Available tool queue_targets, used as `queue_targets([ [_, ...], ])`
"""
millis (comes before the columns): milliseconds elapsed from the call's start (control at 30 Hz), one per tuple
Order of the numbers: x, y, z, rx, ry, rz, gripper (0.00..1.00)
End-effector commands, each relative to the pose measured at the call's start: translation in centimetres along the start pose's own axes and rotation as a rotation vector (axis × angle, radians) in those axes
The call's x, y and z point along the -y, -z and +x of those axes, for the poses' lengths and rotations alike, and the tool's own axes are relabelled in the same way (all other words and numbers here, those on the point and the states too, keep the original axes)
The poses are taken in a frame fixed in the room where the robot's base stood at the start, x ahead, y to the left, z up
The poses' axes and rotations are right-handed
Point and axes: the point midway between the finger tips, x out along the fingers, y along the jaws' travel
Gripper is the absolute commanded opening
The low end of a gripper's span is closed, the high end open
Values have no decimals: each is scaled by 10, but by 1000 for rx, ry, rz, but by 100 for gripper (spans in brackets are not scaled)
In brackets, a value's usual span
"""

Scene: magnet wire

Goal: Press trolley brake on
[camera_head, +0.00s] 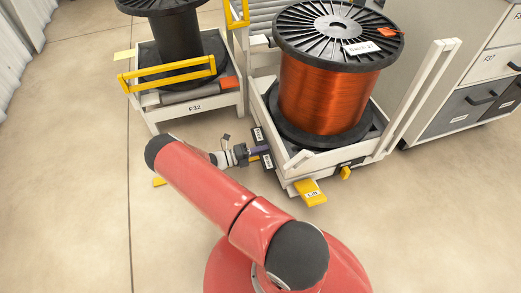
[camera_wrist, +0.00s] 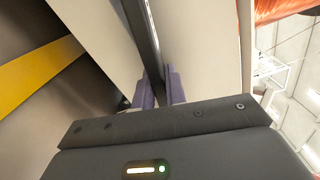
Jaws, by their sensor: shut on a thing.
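A white trolley (camera_head: 290,171) carries a large spool of copper-coloured wire (camera_head: 330,92). At its left side, two small black-and-white labels (camera_head: 258,136) sit above and below my gripper; their text is too small to read. My gripper (camera_head: 261,150) reaches from the left, low against this side, with purple fingers. In the wrist view my gripper (camera_wrist: 160,90) has its fingers on either side of a dark bar (camera_wrist: 143,28), which runs beside a pale panel (camera_wrist: 205,50). Whether this bar is the brake lever, and the brake's setting, I cannot tell.
A yellow pedal marked Lift (camera_head: 311,192) sticks out of the trolley's front, near a yellow knob (camera_head: 345,173). Trolley F32 (camera_head: 197,107) with a black spool stands left. A grey drawer cabinet (camera_head: 465,105) stands right. The floor (camera_head: 65,190) at left is clear.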

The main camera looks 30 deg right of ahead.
Motion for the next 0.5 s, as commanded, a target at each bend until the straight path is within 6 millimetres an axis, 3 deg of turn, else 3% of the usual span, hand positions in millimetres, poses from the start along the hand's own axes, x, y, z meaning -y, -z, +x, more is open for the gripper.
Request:
queue_targets([
  [33,-2,-1,-1,3,-5,2,0],
  [67,-2,-1,-1,3,-5,2,17],
  [200,-1,0,-1,3,-3,1,35],
  [500,0,0,-2,2,-2,0,35],
])
